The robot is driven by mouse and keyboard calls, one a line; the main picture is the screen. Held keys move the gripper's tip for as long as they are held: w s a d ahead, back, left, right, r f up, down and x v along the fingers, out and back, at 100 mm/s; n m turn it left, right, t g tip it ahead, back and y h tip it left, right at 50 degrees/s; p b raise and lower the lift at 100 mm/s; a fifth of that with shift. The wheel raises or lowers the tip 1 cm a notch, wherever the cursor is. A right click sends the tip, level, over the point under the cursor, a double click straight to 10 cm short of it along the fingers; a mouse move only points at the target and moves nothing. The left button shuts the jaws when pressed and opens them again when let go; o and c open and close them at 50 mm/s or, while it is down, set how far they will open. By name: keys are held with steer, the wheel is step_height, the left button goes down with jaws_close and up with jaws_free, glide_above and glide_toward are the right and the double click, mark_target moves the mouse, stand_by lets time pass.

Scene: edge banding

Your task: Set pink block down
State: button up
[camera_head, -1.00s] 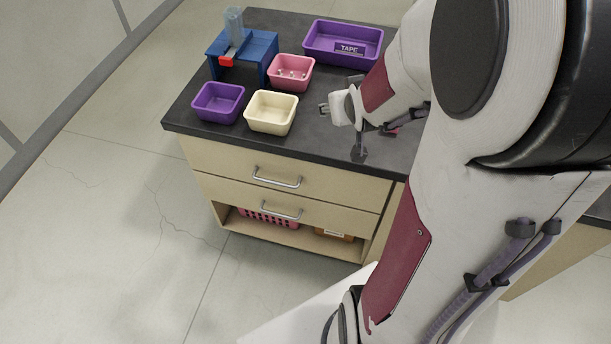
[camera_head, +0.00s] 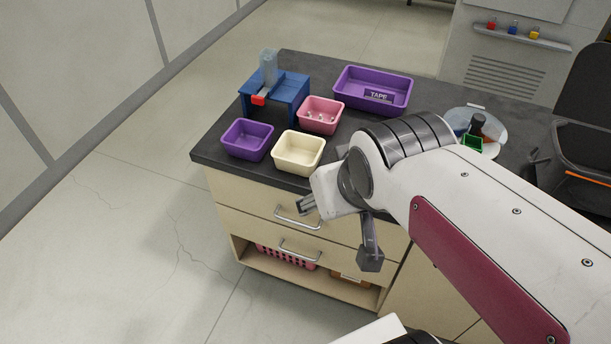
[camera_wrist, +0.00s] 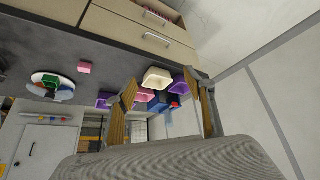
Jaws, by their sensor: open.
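The pink block (camera_wrist: 85,67) rests on the dark countertop (camera_wrist: 50,50) in the wrist view, apart from my gripper. In the head view my arm hides the spot and I cannot see the block. My gripper (camera_wrist: 160,77) is open, its two fingers spread wide with nothing held between them. In the head view it hangs in front of the counter's drawers, and one grey fingertip shows low beside the arm.
A purple bin (camera_head: 247,140), a cream bin (camera_head: 299,166) and a pink bin (camera_head: 320,128) stand at the left, near a blue stand (camera_head: 290,88). A purple TAPE tray (camera_head: 350,90) lies behind. A round plate (camera_head: 490,150) holds several items.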

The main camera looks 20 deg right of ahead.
steer(key=shift+n+g+y, duration=0.4)
steer(key=s+a, duration=0.2)
steer(key=s, duration=0.1)
steer(key=s+a+r, duration=0.1)
steer(key=s, duration=0.1)
stand_by(0.9)
